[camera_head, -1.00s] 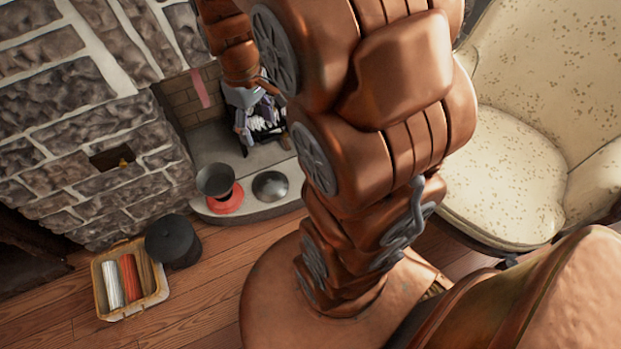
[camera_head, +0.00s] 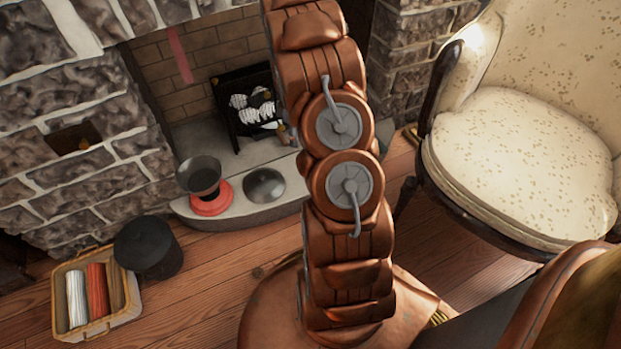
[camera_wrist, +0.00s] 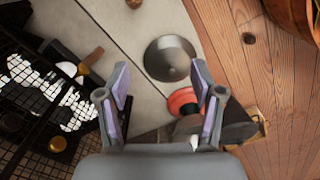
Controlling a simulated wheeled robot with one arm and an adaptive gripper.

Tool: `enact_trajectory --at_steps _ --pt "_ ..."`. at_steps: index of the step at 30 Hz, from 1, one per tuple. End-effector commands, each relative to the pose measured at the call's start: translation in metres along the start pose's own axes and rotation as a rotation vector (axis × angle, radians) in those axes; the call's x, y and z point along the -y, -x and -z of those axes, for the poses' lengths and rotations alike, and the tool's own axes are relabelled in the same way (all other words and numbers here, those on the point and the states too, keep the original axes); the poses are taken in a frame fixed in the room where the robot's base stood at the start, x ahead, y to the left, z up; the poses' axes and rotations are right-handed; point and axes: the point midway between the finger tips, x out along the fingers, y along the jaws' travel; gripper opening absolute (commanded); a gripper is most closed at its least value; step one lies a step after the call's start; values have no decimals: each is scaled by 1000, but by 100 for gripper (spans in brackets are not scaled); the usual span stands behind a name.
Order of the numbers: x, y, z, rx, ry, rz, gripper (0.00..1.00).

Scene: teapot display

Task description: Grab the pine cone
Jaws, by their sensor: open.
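My gripper (camera_wrist: 160,76) is open and empty in the wrist view, its two purple-padded fingers apart above the grey stone hearth. I cannot identify a pine cone for certain. A small brown object (camera_wrist: 132,3), cut by the top edge of the wrist view, lies on the hearth beyond the fingertips and could be it. In the head view my arm hides most of the gripper and part of the hearth.
A grey dome (camera_wrist: 170,58) and a red-based dark bowl (camera_head: 207,186) stand on the hearth. A black grate (camera_head: 250,105) with white logs is behind. A dark pot (camera_head: 148,248) and a basket (camera_head: 136,315) are on the floor left. A cream armchair (camera_head: 520,150) stands right.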

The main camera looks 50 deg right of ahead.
Motion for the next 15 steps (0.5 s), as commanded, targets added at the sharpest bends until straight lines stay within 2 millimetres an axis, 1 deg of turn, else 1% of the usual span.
enact_trajectory --at_steps 1,2,3,6,9,12,15 --pt "-10 -40 -6 -3 18 1 66" --pt "-15 -53 -9 -6 32 -2 66" --pt "-21 -72 -13 -9 49 -2 66" --pt "-32 -111 -22 -16 89 -5 66" --pt "-42 -139 -29 -22 117 -12 66" --pt "-48 -155 -32 -27 137 -20 66" --pt "-50 -164 -35 -29 146 -21 66"
